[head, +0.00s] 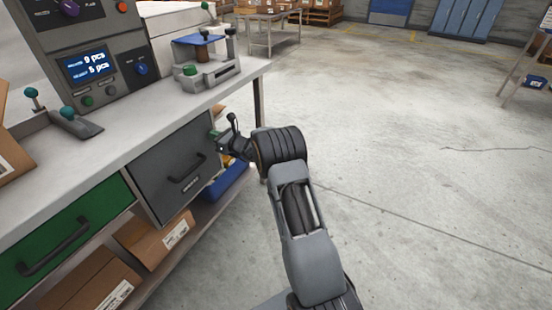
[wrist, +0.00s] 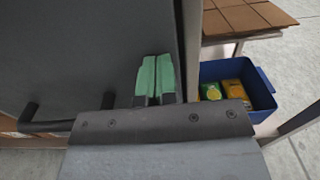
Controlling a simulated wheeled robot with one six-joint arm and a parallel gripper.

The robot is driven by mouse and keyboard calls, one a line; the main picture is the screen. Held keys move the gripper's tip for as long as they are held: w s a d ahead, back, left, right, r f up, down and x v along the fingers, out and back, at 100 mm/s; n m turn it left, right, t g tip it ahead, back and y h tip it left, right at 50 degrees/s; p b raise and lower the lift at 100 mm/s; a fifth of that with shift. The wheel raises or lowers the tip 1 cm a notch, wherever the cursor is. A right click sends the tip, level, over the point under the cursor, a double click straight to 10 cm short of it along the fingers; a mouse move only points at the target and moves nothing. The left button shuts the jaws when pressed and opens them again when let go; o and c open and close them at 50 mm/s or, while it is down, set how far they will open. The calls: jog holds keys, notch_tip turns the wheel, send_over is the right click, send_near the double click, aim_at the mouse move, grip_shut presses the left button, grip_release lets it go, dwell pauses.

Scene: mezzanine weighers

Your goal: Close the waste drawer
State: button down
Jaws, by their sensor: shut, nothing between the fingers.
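The grey drawer (head: 172,164) is in the bench front, right of a green drawer (head: 65,240). It has a dark bar handle (head: 187,168) and a small label too small to read, so I cannot confirm it is the waste drawer. How far out it stands is unclear. My gripper (head: 217,136) is shut and empty at the right edge of the grey front. In the wrist view my green fingertips (wrist: 155,76) are together over the grey front (wrist: 75,55), near its right edge. Contact cannot be told. The handle (wrist: 45,122) is left of the fingers.
A blue bin (wrist: 262,98) with yellow packs is on the lower shelf, right of the drawer. Cardboard boxes (head: 155,240) lie on that shelf. A control box (head: 90,70) and a weighing device (head: 205,68) stand on the bench. The floor to the right (head: 420,170) is clear.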

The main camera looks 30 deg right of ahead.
jog(key=shift+w+a+r, duration=0.1)
jog(key=shift+a+r, duration=0.15)
